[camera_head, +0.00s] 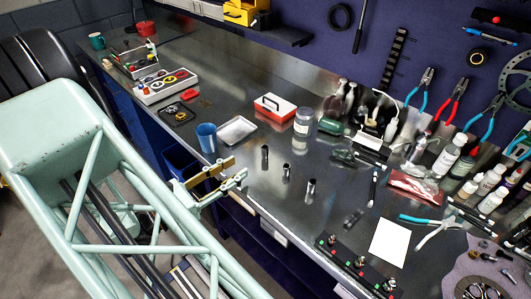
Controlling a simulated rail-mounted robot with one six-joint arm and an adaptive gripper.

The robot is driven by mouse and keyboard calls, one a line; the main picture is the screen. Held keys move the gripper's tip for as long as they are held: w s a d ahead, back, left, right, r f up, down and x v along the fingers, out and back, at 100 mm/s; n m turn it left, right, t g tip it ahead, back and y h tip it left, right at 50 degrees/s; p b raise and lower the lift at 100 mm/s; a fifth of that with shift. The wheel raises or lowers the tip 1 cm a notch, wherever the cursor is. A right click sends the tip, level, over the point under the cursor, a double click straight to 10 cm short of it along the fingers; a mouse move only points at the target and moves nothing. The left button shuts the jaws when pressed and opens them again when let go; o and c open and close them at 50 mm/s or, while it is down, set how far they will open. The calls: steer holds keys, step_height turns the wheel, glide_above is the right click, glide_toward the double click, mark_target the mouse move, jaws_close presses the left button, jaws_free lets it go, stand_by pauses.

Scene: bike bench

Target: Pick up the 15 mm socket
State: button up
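Three upright dark metal cylinders that look like sockets stand in a slanting row on the metal bench: a left one (265,157), a middle one (286,171) and a right one (311,190). No size marking is readable, so I cannot tell which is the 15 mm socket. My gripper (239,168) is at the bench's front edge, to the left of the row. Its two fingers are apart and point right toward the cylinders. Nothing shows between them, and they appear clear of all three cylinders.
A blue cup (207,138) and a metal tray (237,130) lie behind my gripper. A red and white box (275,108) and a grey jar (303,122) stand farther back. White paper (390,242), pliers (432,228) and a dark strip with knobs (352,264) lie to the right.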

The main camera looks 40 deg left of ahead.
mark_target(262, 151)
steer(key=shift+s+a+f, duration=0.1)
steer(key=shift+s, duration=0.05)
stand_by(0.3)
steer(key=shift+b+x, duration=0.3)
steer(key=shift+x, duration=4)
steer(key=shift+b+x, duration=0.4)
steer(key=shift+x, duration=2.25)
steer(key=shift+a+f, duration=0.1)
steer(key=shift+a, duration=0.05)
steer(key=shift+c, duration=0.2)
jaws_close()
